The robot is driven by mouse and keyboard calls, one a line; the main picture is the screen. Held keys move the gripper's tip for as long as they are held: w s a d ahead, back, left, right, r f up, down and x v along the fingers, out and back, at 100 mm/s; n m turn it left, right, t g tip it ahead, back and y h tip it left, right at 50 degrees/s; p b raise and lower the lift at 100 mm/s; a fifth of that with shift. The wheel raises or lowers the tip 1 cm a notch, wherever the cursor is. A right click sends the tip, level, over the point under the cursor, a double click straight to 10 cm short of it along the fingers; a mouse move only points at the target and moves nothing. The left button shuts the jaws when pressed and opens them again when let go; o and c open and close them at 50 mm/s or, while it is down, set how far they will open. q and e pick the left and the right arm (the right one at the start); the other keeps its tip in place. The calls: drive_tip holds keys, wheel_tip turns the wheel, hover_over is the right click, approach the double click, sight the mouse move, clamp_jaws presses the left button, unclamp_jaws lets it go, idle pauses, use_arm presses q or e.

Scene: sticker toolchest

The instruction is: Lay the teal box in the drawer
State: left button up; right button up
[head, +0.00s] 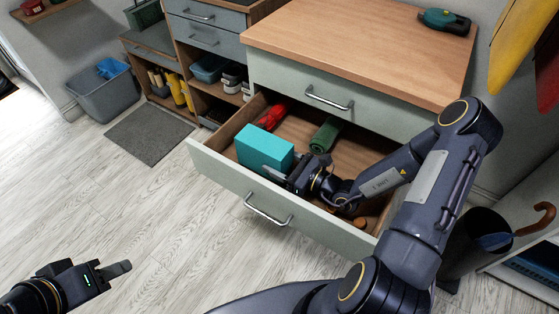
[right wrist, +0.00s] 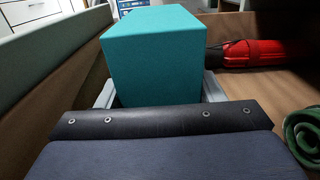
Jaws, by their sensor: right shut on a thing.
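The teal box (head: 264,149) is inside the open drawer (head: 230,181), near its left end, in the head view. My right gripper (head: 284,174) reaches down into the drawer and is shut on the box's near right end. In the right wrist view the teal box (right wrist: 155,55) stands between the two grey fingers of my right gripper (right wrist: 157,95). I cannot tell whether the box touches the drawer floor. My left gripper (head: 118,270) is over the floor at the lower left, away from the drawer; its jaw opening is unclear.
A red tool (head: 271,116) and a green rolled cloth (head: 325,135) lie at the back of the drawer; the red tool (right wrist: 253,53) also shows in the right wrist view. The cabinet top (head: 365,50) holds a dark green tool (head: 444,21). An umbrella stand (head: 476,240) stands at right.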

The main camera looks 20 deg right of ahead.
use_arm(q)
drive_tip(key=shift+f, duration=0.25)
use_arm(e)
drive_tip(key=shift+f, duration=0.45)
drive_tip(key=o, duration=1.2)
